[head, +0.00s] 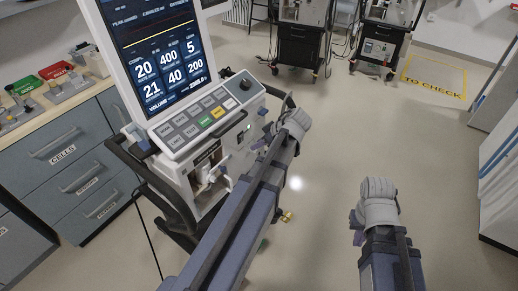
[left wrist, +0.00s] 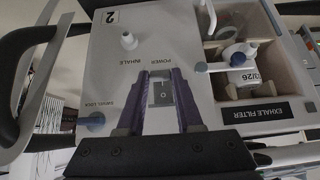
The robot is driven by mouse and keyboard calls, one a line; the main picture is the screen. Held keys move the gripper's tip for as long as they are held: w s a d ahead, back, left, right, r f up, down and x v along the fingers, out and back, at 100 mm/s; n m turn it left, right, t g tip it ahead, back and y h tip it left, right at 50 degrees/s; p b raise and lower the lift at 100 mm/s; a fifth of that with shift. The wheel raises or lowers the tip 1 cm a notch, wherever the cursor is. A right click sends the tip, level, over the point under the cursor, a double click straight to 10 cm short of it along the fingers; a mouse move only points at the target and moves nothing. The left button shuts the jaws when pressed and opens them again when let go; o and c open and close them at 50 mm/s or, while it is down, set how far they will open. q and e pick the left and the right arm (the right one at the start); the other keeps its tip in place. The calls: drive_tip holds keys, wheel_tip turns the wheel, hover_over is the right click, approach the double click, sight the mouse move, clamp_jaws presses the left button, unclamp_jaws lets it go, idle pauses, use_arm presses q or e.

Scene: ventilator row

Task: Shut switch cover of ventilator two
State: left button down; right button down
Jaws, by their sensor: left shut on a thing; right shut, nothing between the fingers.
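Ventilator two (head: 190,165) stands at left of centre in the head view, with a screen and keypad on top. The left wrist view shows its side panel (left wrist: 110,65), marked 2, with the labels INHALE and POWER. The power switch with its cover (left wrist: 160,92) sits under the POWER label, between the purple fingers of my left gripper (left wrist: 161,100). These fingers are shut on the sides of the cover; its exact angle is hard to tell. In the head view my left gripper (head: 260,138) is against the ventilator's side. My right gripper (head: 355,228) is shut and empty over the floor.
A recess with a filter (left wrist: 240,55), labelled EXHALE FILTER, is beside the switch. A blue lever (left wrist: 92,122) is on its other side. A drawer cabinet (head: 75,160) stands at the left. Other machines (head: 300,40) stand at the back. The floor at right is open.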

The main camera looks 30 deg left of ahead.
use_arm(q)
drive_tip(key=shift+w+a+f+t+y+b, duration=0.15)
drive_tip(key=shift+a+f+y+b, duration=0.5)
drive_tip(key=shift+y+b, duration=1.75)
drive_tip(key=shift+a+f+t+y+b, duration=0.3)
drive_tip(key=shift+f+y+b, duration=0.6)
drive_tip(key=shift+b, duration=3.2)
drive_tip(key=shift+w+a+f+t+y+b, duration=0.15)
drive_tip(key=shift+a+f+y+b, duration=0.7)
drive_tip(key=shift+b, duration=2.4)
drive_tip(key=shift+s+d+y, duration=0.1)
drive_tip(key=shift+d+y, duration=0.2)
drive_tip(key=shift+y, duration=0.35)
drive_tip(key=c, duration=0.6)
unclamp_jaws()
drive_tip(key=shift+o, duration=0.2)
drive_tip(key=shift+d, duration=0.1)
drive_tip(key=s+d, duration=0.1)
drive_tip(key=d, duration=0.6)
drive_tip(key=shift+d+r, duration=0.15)
drive_tip(key=shift+d, duration=0.15)
